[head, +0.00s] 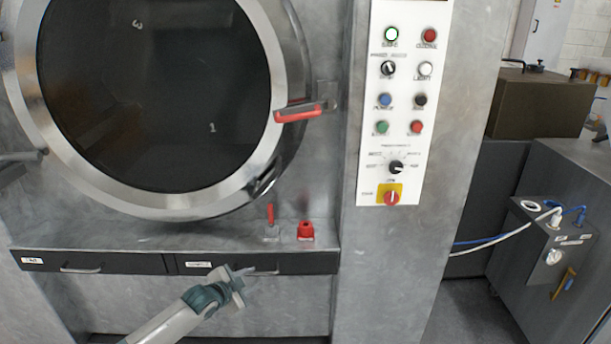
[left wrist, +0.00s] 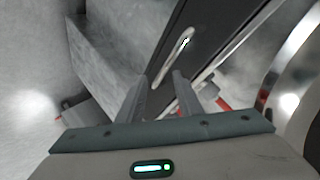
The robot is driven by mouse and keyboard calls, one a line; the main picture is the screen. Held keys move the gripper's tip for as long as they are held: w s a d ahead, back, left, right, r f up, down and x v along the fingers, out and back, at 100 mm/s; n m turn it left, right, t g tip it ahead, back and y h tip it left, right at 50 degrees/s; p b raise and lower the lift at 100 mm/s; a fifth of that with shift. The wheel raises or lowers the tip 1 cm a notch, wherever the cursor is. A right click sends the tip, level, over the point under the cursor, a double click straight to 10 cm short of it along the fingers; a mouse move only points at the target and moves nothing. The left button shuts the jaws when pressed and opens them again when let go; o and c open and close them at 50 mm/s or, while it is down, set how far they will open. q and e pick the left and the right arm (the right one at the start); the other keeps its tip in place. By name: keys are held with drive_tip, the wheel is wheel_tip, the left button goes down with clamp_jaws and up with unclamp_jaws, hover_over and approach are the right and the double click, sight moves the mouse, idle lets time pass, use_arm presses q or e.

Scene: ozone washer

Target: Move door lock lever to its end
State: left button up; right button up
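A red-gripped lever (head: 302,111) sits on a metal bracket at the right edge of the round door (head: 150,95). A smaller upright red lever (head: 271,214) and a red block (head: 305,231) stand on the ledge below the door; which one is the lock lever is not marked. My left gripper (head: 240,287) is in front of the drawer, below the small lever and apart from it. In the left wrist view the left gripper (left wrist: 158,92) has its two fingers apart with nothing held between them. Red parts (left wrist: 222,104) show partly behind the right finger. My right gripper is not in view.
Dark drawers with metal handles (head: 80,269) run below the ledge; one handle (left wrist: 174,55) shows just beyond the fingertips. A control panel (head: 404,100) with knobs and buttons is to the right. A grey unit with hoses (head: 545,245) stands at far right.

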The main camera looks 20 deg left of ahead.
sight(302, 115)
use_arm(q)
drive_tip(key=w+r+m+t+h, duration=0.1)
drive_tip(key=w+r+m+t, duration=0.15)
drive_tip(key=r, duration=0.95)
drive_tip(key=w+r+m+t+h, duration=0.1)
drive_tip(key=w+r+m, duration=0.15)
drive_tip(key=r, duration=1.05)
drive_tip(key=s+d+r+m+h, duration=0.1)
drive_tip(key=s+d+r+m, duration=0.1)
drive_tip(key=r, duration=0.9)
drive_tip(key=s+d+r+m+t+h, duration=0.1)
drive_tip(key=s+d+r+m+h, duration=0.1)
drive_tip(key=r, duration=1)
drive_tip(key=shift+d+m+p, duration=0.35)
drive_tip(key=shift+m+p, duration=0.1)
drive_tip(key=shift+m, duration=0.05)
drive_tip(key=shift+w, duration=0.1)
drive_tip(key=p+x, duration=0.2)
drive_tip(key=x, duration=0.3)
drive_tip(key=p+x, duration=0.3)
drive_tip(key=x, duration=0.2)
drive_tip(key=p+x, duration=0.3)
drive_tip(key=x, duration=0.3)
drive_tip(key=shift+r, duration=0.3)
drive_tip(key=shift+w+d+f, duration=0.1)
drive_tip(key=shift+w+d, duration=0.1)
drive_tip(key=shift+w, duration=0.4)
